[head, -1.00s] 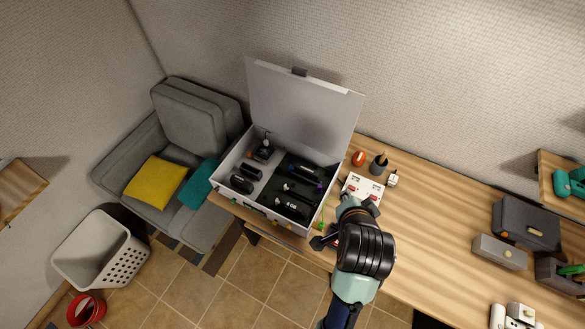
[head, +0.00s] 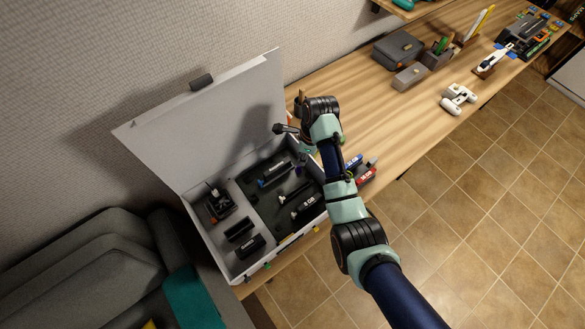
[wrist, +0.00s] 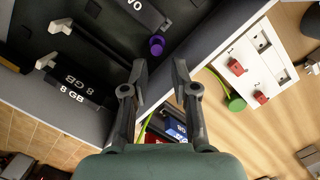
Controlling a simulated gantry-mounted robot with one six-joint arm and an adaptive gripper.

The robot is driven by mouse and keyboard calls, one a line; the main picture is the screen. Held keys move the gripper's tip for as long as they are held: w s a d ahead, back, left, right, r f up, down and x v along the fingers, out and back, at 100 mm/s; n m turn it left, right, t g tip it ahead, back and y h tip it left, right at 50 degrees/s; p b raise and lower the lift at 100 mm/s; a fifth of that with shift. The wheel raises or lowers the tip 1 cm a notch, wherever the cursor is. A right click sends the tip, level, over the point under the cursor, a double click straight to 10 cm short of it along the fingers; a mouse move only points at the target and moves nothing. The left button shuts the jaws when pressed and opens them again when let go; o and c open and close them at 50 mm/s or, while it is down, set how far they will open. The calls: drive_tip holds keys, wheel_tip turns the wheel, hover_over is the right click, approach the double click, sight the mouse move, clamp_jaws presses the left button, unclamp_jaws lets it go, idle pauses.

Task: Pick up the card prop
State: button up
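My gripper (wrist: 159,72) is open and empty, its fingers pointing at the right edge of the open case; in the head view it is mostly hidden by my arm. I cannot tell surely which thing is the card prop. A black block marked 8 GB (wrist: 72,84) lies in the case, left of my gripper, and shows in the head view (head: 307,206). A blue card-like piece (wrist: 176,128) and a red one lie outside the case, seen between my fingers. The head view shows the blue piece (head: 353,162) and the red piece (head: 366,177) right of my arm.
The grey case (head: 215,262) stands on the wooden table (head: 365,110) with its lid (head: 205,125) raised behind. A purple knob (wrist: 156,45) is close to my fingertips. A white panel with red switches (wrist: 262,60) lies to the right. Several other props fill the case.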

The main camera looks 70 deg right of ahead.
sight(299, 168)
drive_tip(key=f, duration=0.4)
drive_tip(key=w+f, duration=0.1)
drive_tip(key=f, duration=0.1)
drive_tip(key=shift+a+f, duration=0.3)
drive_tip(key=shift+c, duration=0.2)
clamp_jaws()
